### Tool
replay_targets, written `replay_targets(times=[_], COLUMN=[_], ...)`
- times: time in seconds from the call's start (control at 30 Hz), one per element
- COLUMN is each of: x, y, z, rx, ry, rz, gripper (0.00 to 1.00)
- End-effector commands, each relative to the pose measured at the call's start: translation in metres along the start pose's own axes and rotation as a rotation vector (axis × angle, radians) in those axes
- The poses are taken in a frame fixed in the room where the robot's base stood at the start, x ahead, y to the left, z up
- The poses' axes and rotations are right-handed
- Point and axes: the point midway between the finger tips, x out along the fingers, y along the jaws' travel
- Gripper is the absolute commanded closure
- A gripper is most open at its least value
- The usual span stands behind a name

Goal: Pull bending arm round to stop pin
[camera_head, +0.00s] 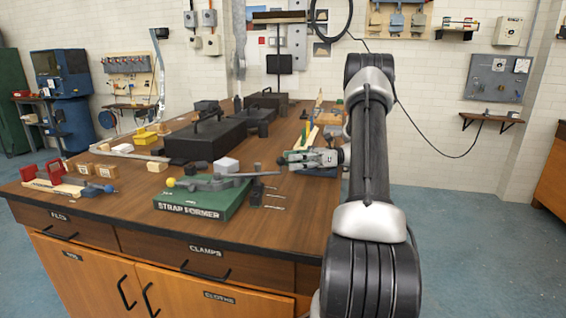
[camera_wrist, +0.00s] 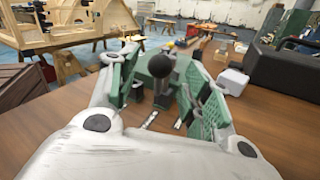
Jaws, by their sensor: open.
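The strap former is a green block (camera_head: 205,200) with a lettered front, on the near part of the bench. Its grey bending arm (camera_head: 225,182) lies across the top and reaches out to the right past the block. A yellow ball (camera_head: 170,182) is at the left. A dark round knob (camera_wrist: 160,66) on a short stem stands between my fingers in the wrist view. My gripper (camera_head: 292,160) is open, pointing left over the bench, with its green-padded fingers (camera_wrist: 164,88) on either side of the knob. I cannot tell whether either finger touches it.
Loose pins and small metal parts (camera_head: 272,196) lie right of the block. A white box (camera_head: 227,165) and black cases (camera_head: 205,138) stand behind it.

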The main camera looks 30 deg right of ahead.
Motion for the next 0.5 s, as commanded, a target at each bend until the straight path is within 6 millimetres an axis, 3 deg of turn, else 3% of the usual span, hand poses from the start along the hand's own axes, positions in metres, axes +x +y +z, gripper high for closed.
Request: replay_targets(times=[0.23,0.5], x=[-0.054,-0.077], y=[0.000,0.000], z=[-0.001,-0.001], rx=[0.001,0.000], ry=[-0.001,-0.001], rz=[-0.003,0.000], gripper=[0.51,0.51])
